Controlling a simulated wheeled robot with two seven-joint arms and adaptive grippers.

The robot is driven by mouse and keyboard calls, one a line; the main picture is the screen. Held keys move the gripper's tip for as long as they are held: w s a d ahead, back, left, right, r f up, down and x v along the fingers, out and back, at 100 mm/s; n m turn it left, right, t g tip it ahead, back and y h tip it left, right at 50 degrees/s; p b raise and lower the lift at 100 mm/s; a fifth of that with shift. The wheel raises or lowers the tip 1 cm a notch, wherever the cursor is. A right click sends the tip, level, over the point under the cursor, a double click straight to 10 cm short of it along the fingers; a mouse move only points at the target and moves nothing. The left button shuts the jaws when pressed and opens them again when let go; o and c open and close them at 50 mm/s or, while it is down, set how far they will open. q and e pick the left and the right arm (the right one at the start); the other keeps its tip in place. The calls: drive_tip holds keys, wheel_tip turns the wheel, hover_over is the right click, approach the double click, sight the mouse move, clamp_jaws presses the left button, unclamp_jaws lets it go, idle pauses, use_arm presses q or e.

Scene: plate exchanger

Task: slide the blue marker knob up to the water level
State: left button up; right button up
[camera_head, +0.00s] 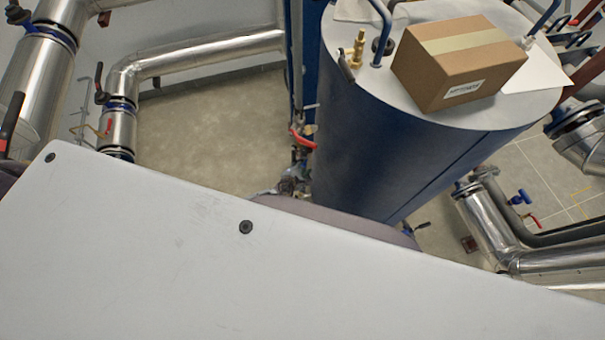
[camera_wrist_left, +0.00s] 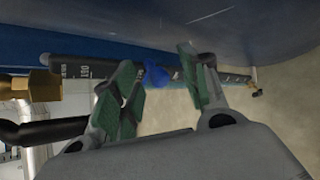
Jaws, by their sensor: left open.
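The blue marker knob (camera_wrist_left: 157,76) sits on a dark gauge strip (camera_wrist_left: 70,71) with white scale marks, which runs across the left wrist view along the blue tank. My left gripper (camera_wrist_left: 160,72) is open, with one green-padded finger on each side of the knob. The left finger appears close to the knob; I cannot tell whether it touches. The fingers cover parts of the strip, and I cannot make out the water level. In the head view the knob is not discernible, and little of my left gripper shows beside the tank. My right gripper is not in view.
The large blue tank (camera_head: 375,150) carries a cardboard box (camera_head: 455,65) on top. Silvery pipes (camera_head: 200,47) and a red-handled valve (camera_head: 302,138) stand left of it. A brass fitting (camera_wrist_left: 40,84) is at the strip's left end. Floor (camera_head: 210,115) shows between pipes and tank.

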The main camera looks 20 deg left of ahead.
use_arm(q)
drive_tip(key=shift+s+a+r, duration=0.1)
drive_tip(key=shift+r, duration=0.05)
drive_tip(key=v, duration=1.1)
drive_tip(key=shift+s, duration=0.3)
idle(0.4)
drive_tip(key=shift+r, duration=0.1)
idle(0.5)
